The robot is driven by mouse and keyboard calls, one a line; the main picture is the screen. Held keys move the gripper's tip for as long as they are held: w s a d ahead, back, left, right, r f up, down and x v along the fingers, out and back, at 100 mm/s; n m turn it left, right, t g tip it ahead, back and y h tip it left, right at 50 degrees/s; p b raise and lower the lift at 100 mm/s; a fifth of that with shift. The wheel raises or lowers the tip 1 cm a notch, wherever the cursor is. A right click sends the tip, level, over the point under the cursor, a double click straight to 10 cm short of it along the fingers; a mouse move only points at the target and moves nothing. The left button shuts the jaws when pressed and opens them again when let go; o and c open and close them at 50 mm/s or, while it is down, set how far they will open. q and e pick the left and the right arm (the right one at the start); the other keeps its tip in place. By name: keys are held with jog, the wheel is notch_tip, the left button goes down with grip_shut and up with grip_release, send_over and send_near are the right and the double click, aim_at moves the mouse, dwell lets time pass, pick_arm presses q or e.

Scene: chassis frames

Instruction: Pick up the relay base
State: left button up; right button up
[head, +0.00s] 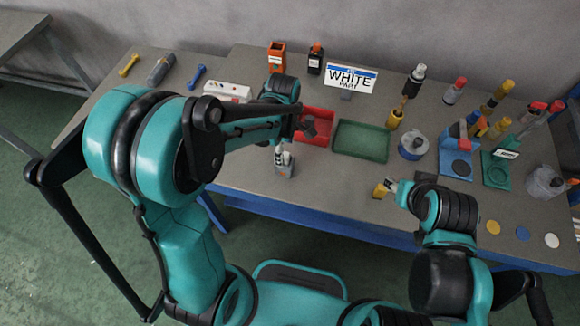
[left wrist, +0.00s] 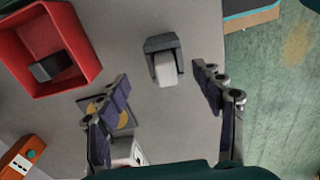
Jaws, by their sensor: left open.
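The relay base appears to be the small grey block with a white part (head: 284,168) standing near the table's front edge. In the left wrist view it is a grey U-shaped block with a white middle (left wrist: 165,66). My left gripper (left wrist: 161,73) is open, its two fingers spread to either side of the block in that view. They do not appear to touch it. In the head view my left forearm and wrist hide much of this hand. My right gripper (head: 392,187) is low at the front, beside a small yellow block (head: 380,190); its jaws are unclear.
A red tray (head: 326,141) holding a dark block stands behind the relay base, with a green tray (head: 360,142) to its right. A dark plate with a yellow mark (left wrist: 122,112) lies beside my left finger. Bottles and tools crowd the table's right side.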

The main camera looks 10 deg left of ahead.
aim_at(285, 166)
pick_arm(q)
jog(key=f, duration=0.2)
jog(key=f+b, duration=0.1)
jog(key=f, duration=0.1)
jog(key=f+b, duration=0.1)
jog(key=f, duration=0.1)
jog(key=shift+s+d, duration=0.1)
jog(key=shift+s, duration=0.3)
jog(key=shift+f, duration=0.5)
jog(key=shift+r, duration=0.1)
jog(key=c, duration=1.4)
